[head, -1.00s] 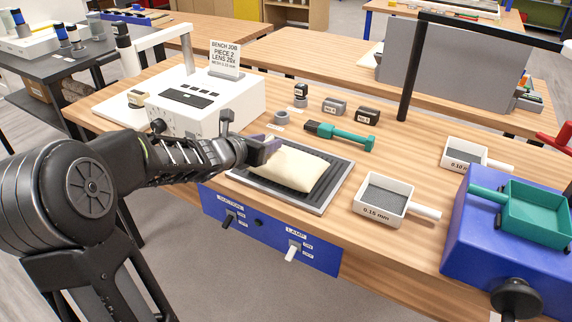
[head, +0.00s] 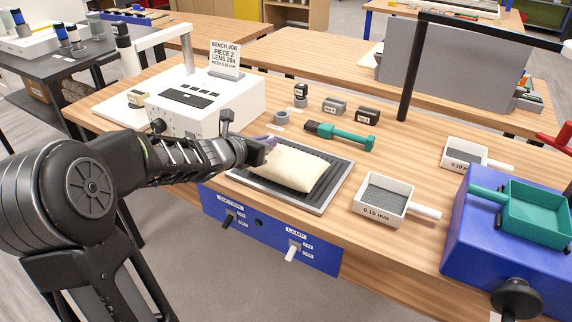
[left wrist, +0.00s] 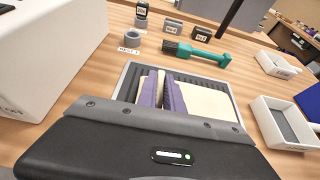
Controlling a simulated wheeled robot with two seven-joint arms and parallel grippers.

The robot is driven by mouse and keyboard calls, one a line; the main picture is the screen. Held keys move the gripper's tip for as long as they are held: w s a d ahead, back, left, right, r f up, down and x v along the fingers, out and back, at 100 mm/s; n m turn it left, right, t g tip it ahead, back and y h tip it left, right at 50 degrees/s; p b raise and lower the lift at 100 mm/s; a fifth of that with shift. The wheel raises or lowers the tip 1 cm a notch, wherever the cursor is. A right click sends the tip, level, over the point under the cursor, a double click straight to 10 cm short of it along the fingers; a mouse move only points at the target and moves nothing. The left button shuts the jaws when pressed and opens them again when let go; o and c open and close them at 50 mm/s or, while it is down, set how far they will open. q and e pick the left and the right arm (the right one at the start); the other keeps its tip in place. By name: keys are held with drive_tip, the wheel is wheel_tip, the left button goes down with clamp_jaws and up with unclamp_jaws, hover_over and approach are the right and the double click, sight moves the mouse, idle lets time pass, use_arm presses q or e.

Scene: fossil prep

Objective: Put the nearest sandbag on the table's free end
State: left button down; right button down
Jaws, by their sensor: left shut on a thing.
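The cream sandbag (head: 290,170) lies on a dark ribbed tray (head: 325,199) at the table's front edge. My left gripper (head: 266,144) is at the bag's left end, shut on it. The bag still seems to rest on the tray (left wrist: 128,82). The wooden table (head: 400,240) runs left and right of the tray. My right gripper is not in view.
A white box unit (head: 205,105) with a sign stands left behind the tray. A green-handled brush (head: 340,135) lies behind it. A white 0.15 mm sieve (head: 385,197) stands to the right, then a blue box (head: 470,235) with a green sieve (head: 535,215).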

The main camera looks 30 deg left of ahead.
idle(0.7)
